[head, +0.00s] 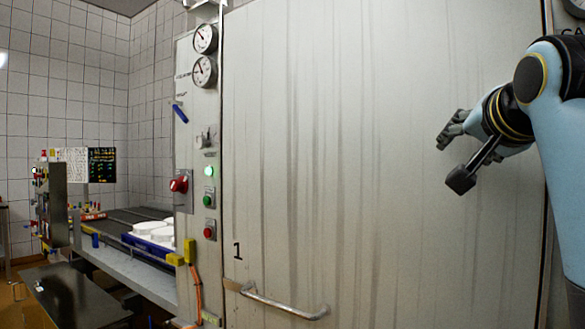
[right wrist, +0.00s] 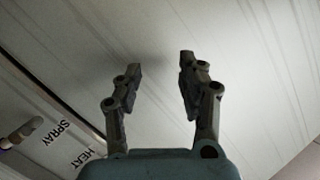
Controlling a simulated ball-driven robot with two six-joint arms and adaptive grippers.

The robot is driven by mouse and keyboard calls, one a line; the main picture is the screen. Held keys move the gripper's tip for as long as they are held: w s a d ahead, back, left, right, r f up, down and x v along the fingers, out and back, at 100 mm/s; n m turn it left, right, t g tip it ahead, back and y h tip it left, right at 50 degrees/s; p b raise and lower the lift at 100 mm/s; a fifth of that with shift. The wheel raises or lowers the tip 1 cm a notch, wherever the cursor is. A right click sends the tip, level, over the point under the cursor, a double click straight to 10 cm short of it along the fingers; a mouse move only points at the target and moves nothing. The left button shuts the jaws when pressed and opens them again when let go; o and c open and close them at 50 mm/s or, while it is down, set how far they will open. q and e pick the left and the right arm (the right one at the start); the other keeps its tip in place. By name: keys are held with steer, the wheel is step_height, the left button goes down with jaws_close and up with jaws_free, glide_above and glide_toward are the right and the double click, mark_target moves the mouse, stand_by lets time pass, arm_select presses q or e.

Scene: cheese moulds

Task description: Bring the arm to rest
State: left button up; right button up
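My right arm (head: 565,130) comes in from the right edge of the head view, light blue with dark joints. My right gripper (head: 447,134) is at its end, in front of the large pale door (head: 350,150), and points left. In the right wrist view its two dark fingers (right wrist: 160,72) stand apart with nothing between them. Behind them is a pale streaked surface. I cannot tell the exact gap to it. My left arm and gripper are not in view.
The door has a metal handle (head: 285,302) low down. Left of it stands a panel with gauges (head: 205,72), a red switch (head: 180,184) and buttons. A conveyor (head: 140,262) with white moulds (head: 155,230) lies at the left. The wrist view shows a panel lettered SPRAY and HEAT (right wrist: 75,145).

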steer(key=s+f+n+g, duration=0.2)
steer(key=s+f, duration=0.2)
steer(key=f, duration=0.5)
steer(key=s+f+n+g+y, duration=0.1)
steer(key=s+f+n+g, duration=0.1)
steer(key=s+f, duration=0.5)
steer(key=s+f+n+g, duration=0.2)
steer(key=f, duration=0.9)
steer(key=s+f+n+g+y, duration=0.1)
steer(key=s+f+n+g, duration=0.15)
steer(key=s+f, duration=0.55)
steer(key=s+f+n+g, duration=0.25)
steer(key=s+f, duration=0.25)
steer(key=s, duration=0.7)
steer(key=s+d+f+g+b, duration=0.1)
steer(key=s+d+f+b, duration=0.15)
steer(key=f, duration=1.45)
steer(key=s+d+f+g+b, duration=0.1)
steer(key=f+b, duration=0.2)
steer(key=f, duration=1.4)
steer(key=s+f+m+g+b, duration=0.1)
steer(key=s+f+b, duration=0.2)
steer(key=s+f, duration=1.4)
steer(key=shift+s+d, duration=0.2)
steer(key=shift+d, duration=0.05)
steer(key=shift+s+g, duration=0.1)
steer(key=shift+g, duration=0.2)
